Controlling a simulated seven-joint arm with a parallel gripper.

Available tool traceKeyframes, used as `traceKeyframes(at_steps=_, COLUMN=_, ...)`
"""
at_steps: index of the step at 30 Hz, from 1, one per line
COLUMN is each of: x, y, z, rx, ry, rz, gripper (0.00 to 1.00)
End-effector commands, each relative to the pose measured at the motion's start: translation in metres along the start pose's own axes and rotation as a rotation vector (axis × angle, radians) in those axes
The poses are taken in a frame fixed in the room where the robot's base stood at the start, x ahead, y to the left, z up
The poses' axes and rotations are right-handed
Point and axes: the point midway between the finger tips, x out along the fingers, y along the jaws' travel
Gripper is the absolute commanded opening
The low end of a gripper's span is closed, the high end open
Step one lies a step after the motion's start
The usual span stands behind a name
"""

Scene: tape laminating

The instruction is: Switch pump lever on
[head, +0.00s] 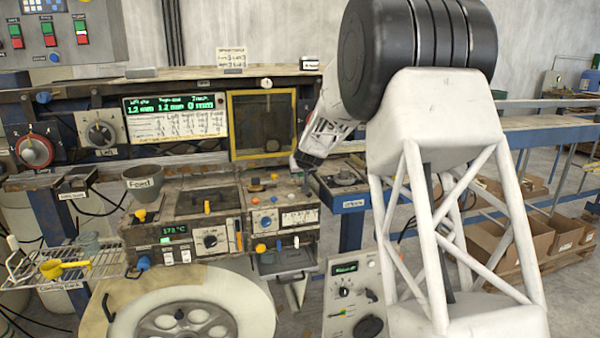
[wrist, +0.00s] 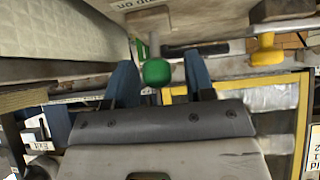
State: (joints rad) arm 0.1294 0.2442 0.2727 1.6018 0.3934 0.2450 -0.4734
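A green ball knob (wrist: 156,72) on a thin stem shows in the wrist view, below a panel with partly cut-off upside-down lettering (wrist: 136,4). I take it for the pump lever. My gripper (wrist: 161,68) has its two blue fingers spread, one on each side of the knob. A gap shows at least on the right side, so the fingers look open around it rather than shut. In the head view my wrist (head: 322,135) is by the right end of the machine bench. The fingertips and the green knob cannot be made out there.
A yellow-handled lever (wrist: 265,50) stands to the right of the green knob. The yellow-framed window (head: 262,125) is left of my wrist. The control box with dials (head: 210,240) and a grey cup (head: 143,183) sit below. A white control panel (head: 352,295) stands at lower right.

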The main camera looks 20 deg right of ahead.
Motion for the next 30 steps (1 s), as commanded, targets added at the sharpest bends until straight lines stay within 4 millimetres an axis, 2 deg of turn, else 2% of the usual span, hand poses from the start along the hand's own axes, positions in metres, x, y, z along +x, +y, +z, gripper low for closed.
traceKeyframes(at_steps=14, x=-0.008, y=0.0, z=-0.001, rx=0.0, ry=0.001, rz=0.0, gripper=0.49)
traceKeyframes(at_steps=30, x=-0.06, y=0.0, z=-0.001, rx=0.0, ry=0.001, rz=0.0, gripper=0.49)
